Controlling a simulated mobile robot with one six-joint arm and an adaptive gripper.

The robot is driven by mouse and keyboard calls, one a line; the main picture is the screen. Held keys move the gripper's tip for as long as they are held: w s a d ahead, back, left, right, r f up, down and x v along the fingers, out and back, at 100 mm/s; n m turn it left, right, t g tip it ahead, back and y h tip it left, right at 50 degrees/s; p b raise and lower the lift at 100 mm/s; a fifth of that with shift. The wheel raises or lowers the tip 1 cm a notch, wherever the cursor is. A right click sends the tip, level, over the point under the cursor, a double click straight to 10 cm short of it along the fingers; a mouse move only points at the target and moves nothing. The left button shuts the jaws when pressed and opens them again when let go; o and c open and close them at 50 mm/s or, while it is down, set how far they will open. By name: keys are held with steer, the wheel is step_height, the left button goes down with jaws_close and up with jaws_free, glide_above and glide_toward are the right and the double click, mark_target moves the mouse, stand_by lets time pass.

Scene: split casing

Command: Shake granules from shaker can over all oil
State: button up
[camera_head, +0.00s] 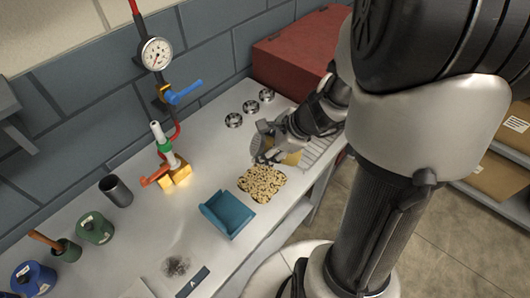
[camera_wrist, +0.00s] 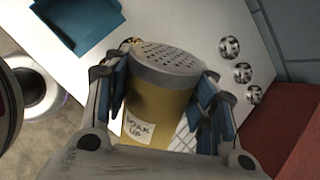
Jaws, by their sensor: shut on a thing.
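The shaker can (camera_wrist: 155,105) is yellow with a grey perforated lid and a "SOAK UP" label. My gripper (camera_wrist: 160,95) is shut on it, with blue-padded fingers on both sides, in the wrist view. In the head view my gripper (camera_head: 272,146) is over the far right part of the bench; a yellow part of the can (camera_head: 291,158) shows, the rest is largely hidden. Tan granules (camera_head: 262,183) lie in a patch on the bench, left of and nearer than my gripper. Dark spots and edges show among them. Any oil beneath is mostly hidden.
A teal dustpan (camera_head: 227,214) lies beside the granules. A dark smudge (camera_head: 176,266) is on the near bench. A brass valve block (camera_head: 174,174), dark cup (camera_head: 115,190) and jars stand left. Several metal rings (camera_head: 250,106) and a red box (camera_head: 298,50) are at the back.

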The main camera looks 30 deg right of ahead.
mark_target(265, 138)
steer(key=t+y+b, duration=0.1)
steer(key=b, duration=0.1)
steer(key=y+b, duration=0.1)
steer(key=y, duration=0.1)
steer(key=shift+d+r+m+t+b, duration=0.1)
steer(key=shift+r+m+t+b, duration=0.15)
steer(key=shift+m+t+b, duration=0.15)
steer(key=shift+r+t+y+b, duration=0.4)
steer(key=shift+r+y, duration=0.05)
steer(key=shift+y, duration=0.35)
steer(key=shift+r+m+t+y+b, duration=0.1)
steer(key=shift+m+t+y+b, duration=0.3)
steer(key=shift+t+y+b, duration=0.45)
steer(key=shift+r+t+y+b, duration=0.2)
steer(key=shift+t+y+b, duration=0.05)
steer(key=shift+y+b, duration=0.3)
steer(key=shift+r+m+t+y+b, duration=0.35)
steer(key=shift+r+m+t+y, duration=0.15)
steer(key=shift+t+y, duration=0.3)
steer(key=shift+r+y, duration=0.25)
steer(key=shift+y, duration=0.05)
